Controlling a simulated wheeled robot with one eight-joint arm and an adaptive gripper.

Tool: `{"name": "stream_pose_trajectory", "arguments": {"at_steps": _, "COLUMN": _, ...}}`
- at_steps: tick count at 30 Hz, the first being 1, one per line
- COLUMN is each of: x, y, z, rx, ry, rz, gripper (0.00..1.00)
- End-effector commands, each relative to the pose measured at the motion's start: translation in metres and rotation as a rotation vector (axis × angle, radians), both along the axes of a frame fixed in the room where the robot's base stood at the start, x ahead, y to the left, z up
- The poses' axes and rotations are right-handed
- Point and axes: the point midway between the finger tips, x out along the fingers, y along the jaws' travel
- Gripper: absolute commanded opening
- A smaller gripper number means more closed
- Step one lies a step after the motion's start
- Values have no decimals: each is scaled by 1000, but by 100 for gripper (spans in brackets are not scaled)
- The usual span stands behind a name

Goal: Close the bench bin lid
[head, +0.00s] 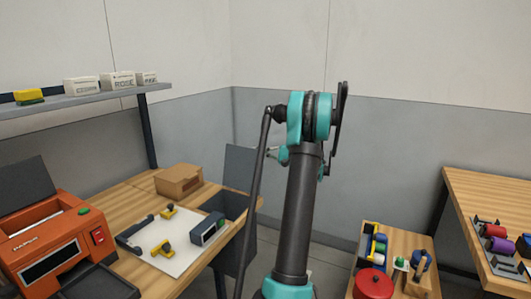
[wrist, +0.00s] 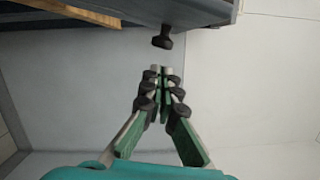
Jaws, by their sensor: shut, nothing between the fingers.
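The bench bin (head: 228,205) is a dark grey box set in the right end of the wooden bench in the head view. Its grey lid (head: 240,165) stands up at the back of the bin, so the bin is open. In the wrist view my gripper (wrist: 161,70) is shut and empty, fingertips together. A dark knob (wrist: 162,41) sticks out from a grey panel (wrist: 205,10) just beyond the fingertips, with a small gap. I cannot tell for sure whether that panel is the lid.
The bench holds an orange printer (head: 50,240), a white mat (head: 172,252) with small tools, and a cardboard box (head: 178,180). A shelf (head: 90,99) hangs above. A low wooden stand (head: 420,285) with a red pot (head: 373,284) and another table (head: 480,190) are at right.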

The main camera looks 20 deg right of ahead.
Motion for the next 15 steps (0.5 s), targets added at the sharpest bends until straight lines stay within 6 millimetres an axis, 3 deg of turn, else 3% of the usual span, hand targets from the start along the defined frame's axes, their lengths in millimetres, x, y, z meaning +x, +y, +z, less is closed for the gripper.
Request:
{"name": "stream_pose_trajectory", "arguments": {"at_steps": 6, "x": -8, "y": 12, "z": 3, "rx": 0, "ry": 0, "rz": 0, "gripper": 0}}
{"name": "stream_pose_trajectory", "arguments": {"at_steps": 15, "x": -9, "y": 13, "z": 3, "rx": 0, "ry": 0, "rz": 0, "gripper": 0}}
